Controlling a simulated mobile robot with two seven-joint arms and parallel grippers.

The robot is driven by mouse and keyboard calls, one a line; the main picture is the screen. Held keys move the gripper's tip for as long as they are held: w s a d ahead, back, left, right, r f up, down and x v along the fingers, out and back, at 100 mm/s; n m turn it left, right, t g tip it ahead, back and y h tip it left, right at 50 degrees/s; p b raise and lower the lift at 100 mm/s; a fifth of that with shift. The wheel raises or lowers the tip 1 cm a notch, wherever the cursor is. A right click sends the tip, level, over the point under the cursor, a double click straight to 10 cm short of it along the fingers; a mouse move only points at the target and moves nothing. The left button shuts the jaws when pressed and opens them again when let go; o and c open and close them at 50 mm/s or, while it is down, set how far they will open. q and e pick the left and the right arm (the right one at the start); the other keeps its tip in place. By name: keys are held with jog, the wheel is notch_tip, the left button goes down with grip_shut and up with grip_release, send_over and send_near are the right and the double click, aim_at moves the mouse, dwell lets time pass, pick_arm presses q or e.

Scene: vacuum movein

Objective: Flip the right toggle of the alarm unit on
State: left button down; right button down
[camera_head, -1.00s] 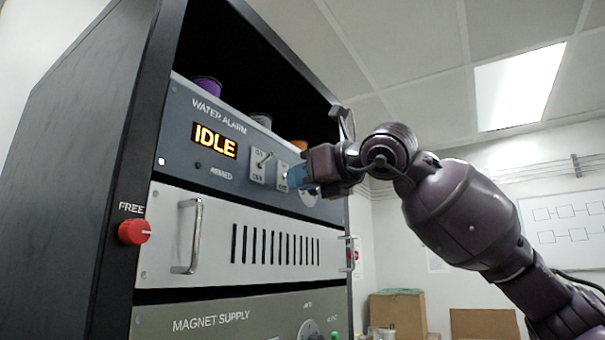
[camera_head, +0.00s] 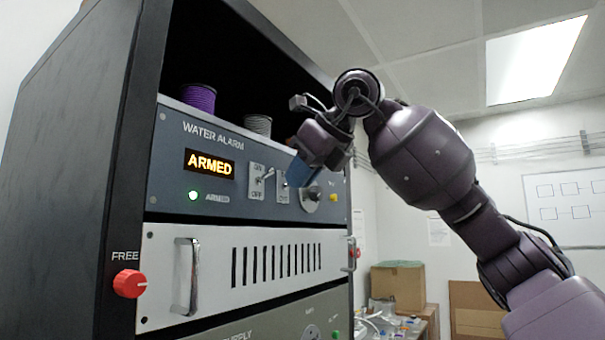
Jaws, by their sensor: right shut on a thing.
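The alarm unit (camera_head: 170,150) is a blue-grey rack panel labelled WATER ALARM. The left toggle (camera_head: 262,181) is in clear view. The right toggle's plate (camera_head: 281,188) shows only in part, behind my right gripper (camera_head: 303,171). The right gripper's blue fingertips point down and left at the panel, shut at the right toggle; its lever and the contact are hidden. My left gripper is out of view.
Below is a vented panel with a metal handle (camera_head: 188,276). A red FREE knob (camera_head: 130,283) sits on the rack's left post. A purple spool (camera_head: 199,98) and a grey spool (camera_head: 258,125) stand on the alarm unit. Cardboard boxes (camera_head: 398,286) are at back right.

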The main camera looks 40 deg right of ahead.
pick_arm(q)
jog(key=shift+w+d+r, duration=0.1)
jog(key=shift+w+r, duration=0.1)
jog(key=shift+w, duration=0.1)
pick_arm(e)
jog(key=shift+w+a+r+g+h, duration=0.15)
jog(key=shift+r+g+h, duration=0.15)
jog(key=shift+g, duration=0.5)
jog(key=c, duration=1.2)
grip_release()
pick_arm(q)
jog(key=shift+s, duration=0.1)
pick_arm(e)
jog(key=v, duration=1)
jog(key=shift+s+r, duration=0.25)
jog(key=shift+r, duration=0.1)
